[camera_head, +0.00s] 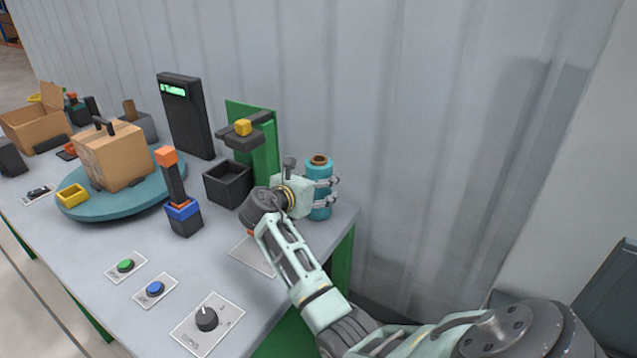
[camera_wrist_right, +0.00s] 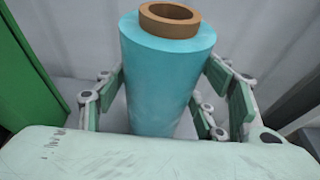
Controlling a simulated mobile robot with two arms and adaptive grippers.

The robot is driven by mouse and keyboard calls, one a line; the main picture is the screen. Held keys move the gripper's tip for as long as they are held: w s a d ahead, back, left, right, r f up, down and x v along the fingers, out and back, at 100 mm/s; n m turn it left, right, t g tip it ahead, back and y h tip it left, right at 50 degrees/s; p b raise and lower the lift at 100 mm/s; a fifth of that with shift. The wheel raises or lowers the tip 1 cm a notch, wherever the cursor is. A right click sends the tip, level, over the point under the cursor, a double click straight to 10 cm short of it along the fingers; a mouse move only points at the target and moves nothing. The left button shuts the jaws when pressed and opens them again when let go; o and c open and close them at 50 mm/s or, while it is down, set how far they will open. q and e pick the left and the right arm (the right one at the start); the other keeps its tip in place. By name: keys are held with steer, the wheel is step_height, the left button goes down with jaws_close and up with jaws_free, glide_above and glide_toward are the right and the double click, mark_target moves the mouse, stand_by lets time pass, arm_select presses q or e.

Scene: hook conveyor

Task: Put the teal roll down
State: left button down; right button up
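The teal roll (camera_head: 319,204) stands upright with a brown core at its top, at the right end of the table (camera_head: 285,327). My right gripper (camera_head: 322,193) reaches it from the left in the head view, with fingers around its sides. In the right wrist view the roll (camera_wrist_right: 165,80) is between the green finger pads of my right gripper (camera_wrist_right: 167,95), which appear closed against both sides. The roll's lower end is hidden behind the palm in the wrist view, and I cannot tell whether it touches the table. My left gripper is out of view.
A green stand (camera_head: 262,150) with a dark bracket and a black open bin (camera_head: 228,186) are left of the roll. A teal turntable (camera_head: 125,203) holds a cardboard box (camera_head: 113,158). Buttons and a knob (camera_head: 206,318) lie along the front. A corrugated wall (camera_head: 420,130) is behind.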

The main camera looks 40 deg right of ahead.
steer(key=shift+o, duration=0.4)
steer(key=v, duration=1.2)
steer(key=shift+b, duration=0.45)
